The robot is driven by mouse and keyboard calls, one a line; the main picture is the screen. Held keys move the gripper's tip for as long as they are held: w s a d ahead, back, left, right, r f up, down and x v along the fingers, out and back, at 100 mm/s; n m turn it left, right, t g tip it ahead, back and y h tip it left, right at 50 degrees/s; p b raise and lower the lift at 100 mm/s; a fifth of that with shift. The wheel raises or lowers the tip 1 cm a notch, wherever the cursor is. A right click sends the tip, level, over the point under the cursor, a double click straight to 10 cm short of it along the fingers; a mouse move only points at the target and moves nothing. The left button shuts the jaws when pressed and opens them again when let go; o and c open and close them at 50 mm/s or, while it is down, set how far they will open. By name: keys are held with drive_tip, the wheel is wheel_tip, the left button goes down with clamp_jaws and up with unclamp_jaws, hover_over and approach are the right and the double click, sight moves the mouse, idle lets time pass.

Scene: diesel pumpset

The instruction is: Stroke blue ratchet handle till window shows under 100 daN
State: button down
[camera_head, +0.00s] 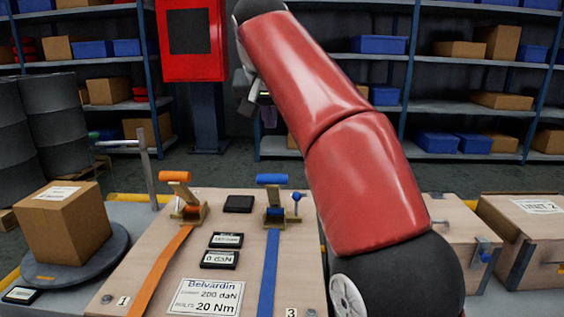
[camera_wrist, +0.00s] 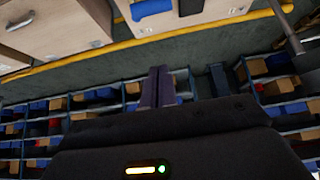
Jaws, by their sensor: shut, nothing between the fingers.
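The blue ratchet handle (camera_head: 272,180) stands above its brass-coloured ratchet (camera_head: 275,214) on the wooden panel, with a blue strap (camera_head: 268,270) running toward the front. Two small dark windows lie left of it: the lower window (camera_head: 219,260) reads 0 daN, and the upper window (camera_head: 226,240) shows a daN figure too small to read surely. My gripper (camera_head: 250,95) is raised in the air above and behind the blue handle, apart from it. In the wrist view my gripper's fingers (camera_wrist: 158,88) are together and empty.
An orange ratchet handle (camera_head: 175,177) with an orange strap stands to the left. A small blue knob (camera_head: 296,197) stands just right of the blue ratchet. A cardboard box (camera_head: 64,224) sits on a round plate at left. Wooden crates (camera_head: 529,228) stand at right, shelves behind.

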drive_tip(key=b, duration=0.1)
hover_over(274, 193)
wheel_tip(274, 193, down, 10)
drive_tip(key=shift+a+f, duration=0.15)
drive_tip(key=shift+f, duration=0.1)
drive_tip(key=shift+s+f, duration=0.3)
drive_tip(key=shift+f+b, duration=0.15)
drive_tip(key=shift+b, duration=0.4)
